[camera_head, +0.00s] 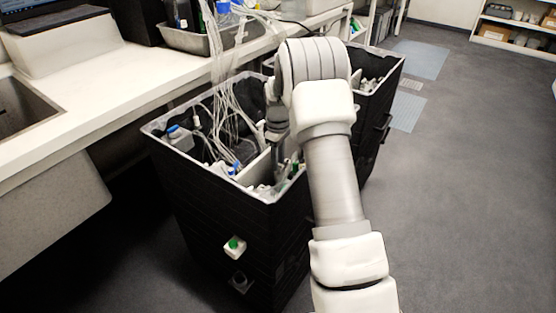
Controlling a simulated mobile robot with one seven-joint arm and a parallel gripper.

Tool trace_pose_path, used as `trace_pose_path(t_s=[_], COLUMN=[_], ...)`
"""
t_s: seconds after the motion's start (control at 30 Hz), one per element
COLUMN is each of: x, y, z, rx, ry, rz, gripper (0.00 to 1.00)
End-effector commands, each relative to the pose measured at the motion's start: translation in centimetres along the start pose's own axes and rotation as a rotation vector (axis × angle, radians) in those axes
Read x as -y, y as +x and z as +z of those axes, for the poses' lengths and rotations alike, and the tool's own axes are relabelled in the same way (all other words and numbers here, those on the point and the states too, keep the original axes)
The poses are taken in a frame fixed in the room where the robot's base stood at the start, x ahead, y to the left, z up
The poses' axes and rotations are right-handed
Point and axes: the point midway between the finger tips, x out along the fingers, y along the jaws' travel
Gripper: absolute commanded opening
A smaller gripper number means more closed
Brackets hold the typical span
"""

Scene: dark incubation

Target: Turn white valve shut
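A black open-top bin (186,200) with a pale rim stands in front of the bench. Several clear tubes (222,95) run down into it among small white and blue fittings. A white fitting with a green centre (234,246) is on the bin's front face, with a dark fitting (240,281) below it. I cannot tell which white part is the valve. My arm reaches over the bin and my dark gripper (282,150) points down inside its right part, near white parts. Its fingertips are not clear, and I cannot see whether it holds anything.
A second black bin (378,118) stands behind my arm. The pale bench (120,90) with a sink (25,108) is on the left. A metal tray (190,40) with bottles sits on the bench. The floor at right is clear.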

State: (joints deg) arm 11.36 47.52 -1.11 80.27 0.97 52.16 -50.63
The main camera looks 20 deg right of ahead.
Motion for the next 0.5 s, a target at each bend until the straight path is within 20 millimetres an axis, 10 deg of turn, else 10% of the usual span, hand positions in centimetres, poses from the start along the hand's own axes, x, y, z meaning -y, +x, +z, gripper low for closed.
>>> trace_pose_path(t_s=[0.17,0.5], x=[0.00,-0.02], y=[-0.02,-0.05], z=[-0.01,0.00], rx=[0.000,0.000], ry=[0.000,0.004], rz=[0.000,0.000], gripper=[0.00,0.00])
